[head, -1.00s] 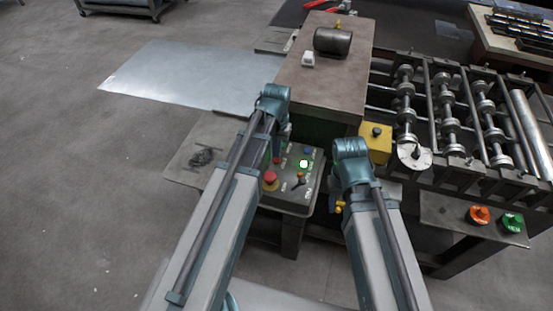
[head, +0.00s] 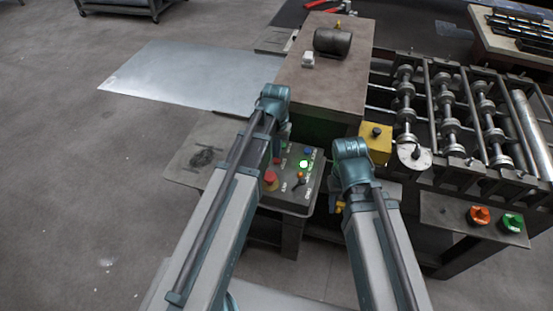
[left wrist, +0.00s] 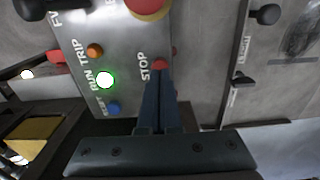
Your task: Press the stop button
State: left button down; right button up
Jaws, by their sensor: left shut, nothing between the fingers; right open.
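The stop button is a small red button (left wrist: 160,65) beside the word STOP on the grey control panel (left wrist: 187,50). My left gripper (left wrist: 159,72) is shut and empty, with its fingertips at the button's near edge in the left wrist view; I cannot tell whether they touch it. In the head view my left gripper (head: 277,150) hangs over the panel's far left part, and its wrist partly hides that area. My right gripper (head: 337,200) is open and empty to the right of the panel, mostly hidden by its own arm.
A large red mushroom button (head: 270,180) sits near the panel's front left. A green-lit run button (left wrist: 105,80), an orange trip button (left wrist: 95,50) and a blue button (left wrist: 114,108) lie close by. A yellow box (head: 376,143) and rollers (head: 447,120) stand at the right.

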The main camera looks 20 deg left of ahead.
aim_at(276, 160)
pick_arm(q)
jog(key=shift+f+b, duration=1)
pick_arm(e)
jog(key=shift+f, duration=1)
pick_arm(q)
jog(key=shift+r, duration=0.1)
pick_arm(e)
jog(key=shift+r, duration=0.15)
pick_arm(q)
notch_tip(276, 160, up, 7)
jog(key=p, duration=0.7)
pick_arm(e)
notch_tip(276, 160, up, 7)
